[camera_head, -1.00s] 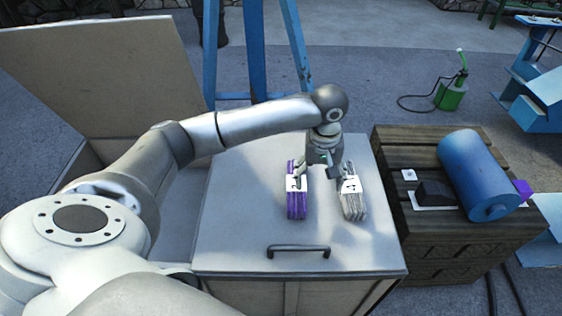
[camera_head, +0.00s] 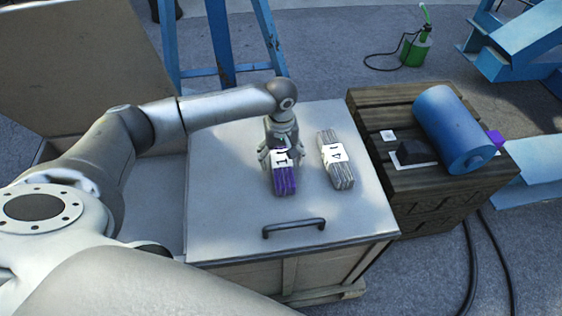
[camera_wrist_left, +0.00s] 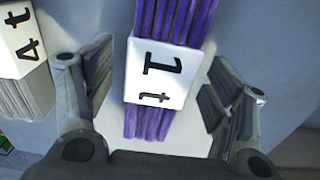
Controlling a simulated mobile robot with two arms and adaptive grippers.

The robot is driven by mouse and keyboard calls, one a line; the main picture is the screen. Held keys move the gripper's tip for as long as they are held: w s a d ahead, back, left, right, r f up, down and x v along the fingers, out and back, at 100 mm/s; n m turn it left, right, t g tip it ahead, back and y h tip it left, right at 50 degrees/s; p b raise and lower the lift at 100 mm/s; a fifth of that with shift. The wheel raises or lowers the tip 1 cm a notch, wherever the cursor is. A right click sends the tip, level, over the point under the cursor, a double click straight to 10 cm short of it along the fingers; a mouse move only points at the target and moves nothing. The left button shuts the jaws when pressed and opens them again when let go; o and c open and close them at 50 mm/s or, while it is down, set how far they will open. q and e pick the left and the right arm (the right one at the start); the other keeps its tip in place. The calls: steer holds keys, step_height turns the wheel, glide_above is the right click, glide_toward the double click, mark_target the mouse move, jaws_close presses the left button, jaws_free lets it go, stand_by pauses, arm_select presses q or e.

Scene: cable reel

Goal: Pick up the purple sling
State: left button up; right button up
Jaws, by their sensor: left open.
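The purple sling (camera_head: 285,180) is a folded bundle with a white "1 t" label, lying on the grey box lid. It also shows in the left wrist view (camera_wrist_left: 176,20), running between the fingers. My left gripper (camera_head: 281,160) is open over the sling, with one finger on each side of it. In the left wrist view both fingers of the left gripper (camera_wrist_left: 158,100) stand apart from the sling, with a gap on each side. My right gripper is not in view.
A grey sling (camera_head: 341,178) with a "4 t" label lies close to the right of the purple one. The box lid (camera_head: 225,215) has a dark handle (camera_head: 294,228) in front. A wooden crate (camera_head: 425,190) with a blue cylinder (camera_head: 453,128) stands to the right.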

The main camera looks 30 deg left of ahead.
arm_select(q)
steer(key=shift+f, duration=0.75)
steer(key=c, duration=1.3)
steer(key=shift+r, duration=0.1)
